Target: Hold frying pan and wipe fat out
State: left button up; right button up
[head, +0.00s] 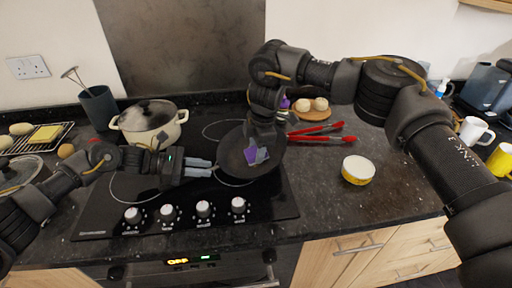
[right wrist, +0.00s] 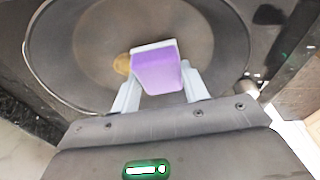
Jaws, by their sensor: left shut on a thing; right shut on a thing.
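The dark frying pan (head: 233,150) sits on the black hob, and its interior fills much of the right wrist view (right wrist: 90,35). My left gripper (head: 208,168) is shut at the pan's left side, on its handle, which the fingers mostly hide. My right gripper (head: 257,154) points down into the pan, shut on a purple sponge (right wrist: 158,72). The sponge is over the pan's floor; whether it touches cannot be told. A yellow-brown patch of fat (right wrist: 122,64) shows on the pan floor just left of the sponge in the right wrist view.
A cream lidded pot (head: 150,124) stands behind my left gripper. Red tongs (head: 322,138) and a board with buns (head: 312,112) lie behind right. A yellow-sided tub (head: 357,171) stands on the right counter, with free granite around it. Hob knobs (head: 203,209) line the front.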

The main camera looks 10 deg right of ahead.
jog(key=shift+d+f, duration=0.1)
jog(key=shift+f, duration=0.25)
jog(key=shift+w+a+r, duration=0.1)
jog(key=shift+w+a, duration=0.3)
jog(key=shift+w, duration=0.45)
jog(key=shift+w+a+r, duration=0.1)
jog(key=shift+w+a, duration=0.3)
jog(key=shift+w, duration=0.4)
jog(key=shift+f, duration=0.2)
jog(key=shift+s+d, duration=0.15)
jog(key=shift+s, duration=0.05)
jog(key=shift+s+d, duration=0.35)
jog(key=shift+s, duration=0.4)
jog(key=shift+s+d, duration=0.3)
jog(key=shift+s, duration=0.4)
jog(key=shift+s+a+f, duration=0.1)
jog(key=shift+a+f, duration=0.05)
jog(key=shift+a, duration=0.05)
jog(key=shift+w+a, duration=0.4)
jog(key=shift+w, duration=0.45)
jog(key=shift+w+a, duration=0.4)
jog(key=shift+w, duration=0.4)
